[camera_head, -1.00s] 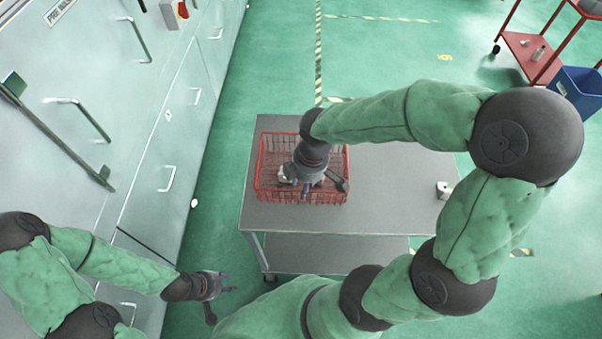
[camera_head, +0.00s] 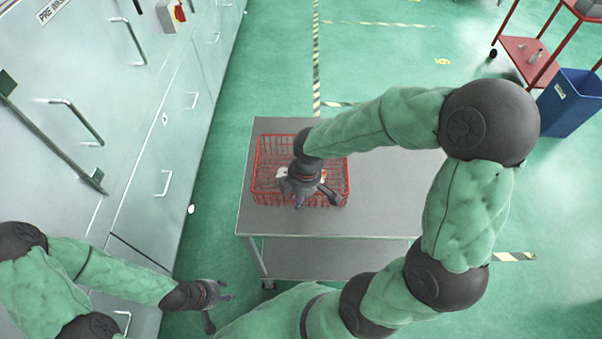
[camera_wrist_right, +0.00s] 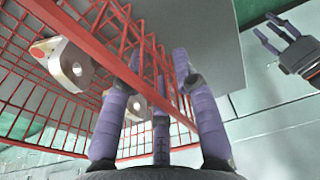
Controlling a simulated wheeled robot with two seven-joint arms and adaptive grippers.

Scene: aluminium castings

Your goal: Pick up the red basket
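The red wire basket (camera_head: 262,185) stands upright on a grey table, towards its left side. My right gripper (camera_head: 308,196) reaches down over the basket's near side. In the right wrist view, the basket's red rim (camera_wrist_right: 92,50) runs between the purple fingers of that gripper (camera_wrist_right: 160,70). The fingers look spread, and I see no firm closing on the rim. Metal castings (camera_wrist_right: 72,66) lie inside the basket, partly hidden by rim and fingers. My left gripper (camera_head: 222,292) is open and empty, low and left of the table; it also shows in the wrist view (camera_wrist_right: 277,35).
The grey table (camera_head: 400,190) is bare right of the basket and has a lower shelf. Pale cabinets (camera_head: 140,130) with handles line the left. A red rack (camera_head: 530,60) and a blue bin (camera_head: 572,100) stand at the far right. Green floor is open behind the table.

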